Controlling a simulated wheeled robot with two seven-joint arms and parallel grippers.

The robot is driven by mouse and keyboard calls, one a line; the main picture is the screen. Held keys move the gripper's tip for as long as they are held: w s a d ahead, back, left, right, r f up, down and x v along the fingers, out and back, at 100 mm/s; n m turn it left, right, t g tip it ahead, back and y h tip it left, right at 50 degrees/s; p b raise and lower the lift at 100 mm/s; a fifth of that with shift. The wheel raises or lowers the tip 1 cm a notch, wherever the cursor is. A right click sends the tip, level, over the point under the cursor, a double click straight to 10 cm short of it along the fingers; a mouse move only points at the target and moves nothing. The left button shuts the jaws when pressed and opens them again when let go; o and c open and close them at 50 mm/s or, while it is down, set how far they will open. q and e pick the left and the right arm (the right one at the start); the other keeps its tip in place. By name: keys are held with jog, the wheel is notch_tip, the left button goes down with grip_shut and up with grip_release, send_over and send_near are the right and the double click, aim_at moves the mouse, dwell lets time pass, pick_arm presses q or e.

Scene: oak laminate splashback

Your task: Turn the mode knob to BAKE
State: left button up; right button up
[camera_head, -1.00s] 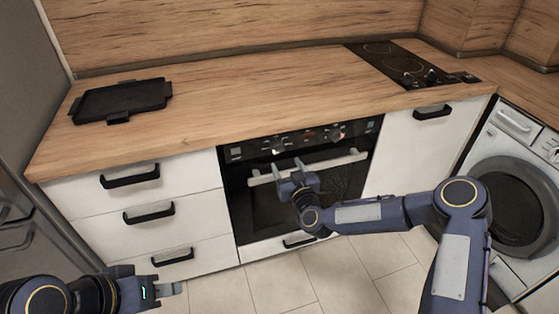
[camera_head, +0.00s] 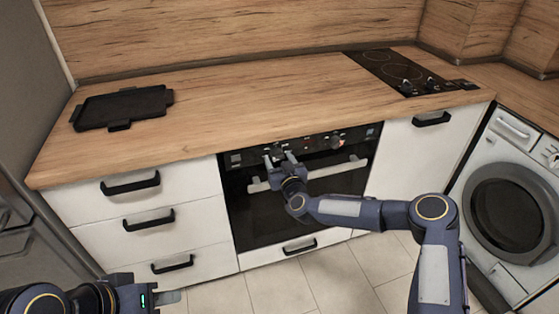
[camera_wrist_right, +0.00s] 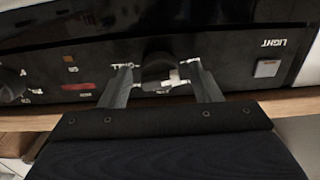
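The oven's control panel (camera_head: 308,144) has two knobs. The left knob (camera_head: 277,150) is dark and also shows in the right wrist view (camera_wrist_right: 156,68), where the panel appears upside down. White lettering surrounds it, mostly hidden or too small to read; a white mark shows at its lower right there. My right gripper (camera_head: 281,157) is at this knob, its two fingers apart on either side of it in the right wrist view (camera_wrist_right: 160,78). I cannot tell whether they touch it. My left gripper (camera_head: 170,297) is low at the left, away from the oven; its finger gap is unclear.
The right knob (camera_head: 336,142) is beside the red display (camera_wrist_right: 78,86). A LIGHT button (camera_wrist_right: 267,68) is on the other side. The oven handle (camera_head: 330,170) runs below my right gripper. A black tray (camera_head: 122,104) lies on the worktop (camera_head: 220,100); a hob (camera_head: 385,66) is at right.

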jog(key=c, duration=0.9)
jog(key=shift+f+m+b, duration=0.15)
jog(key=shift+m+b, duration=0.15)
jog(key=shift+b, duration=0.35)
jog(key=m+b, duration=1.4)
jog(key=b, duration=0.2)
jog(key=shift+a+m, duration=0.1)
jog(key=shift+m, duration=0.3)
jog(key=m+b, duration=0.3)
jog(key=shift+m, duration=0.3)
jog(key=m+b, duration=0.3)
jog(key=shift+m, duration=0.3)
jog(key=m+b, duration=0.3)
jog(key=m, duration=0.1)
jog(key=shift+b, duration=0.35)
jog(key=shift+r+m+b, duration=0.15)
jog(key=shift+m+b, duration=0.3)
jog(key=shift+m, duration=0.35)
jog(key=shift+r+m+b, duration=0.15)
jog(key=shift+m+b, duration=0.3)
jog(key=shift+m, duration=0.35)
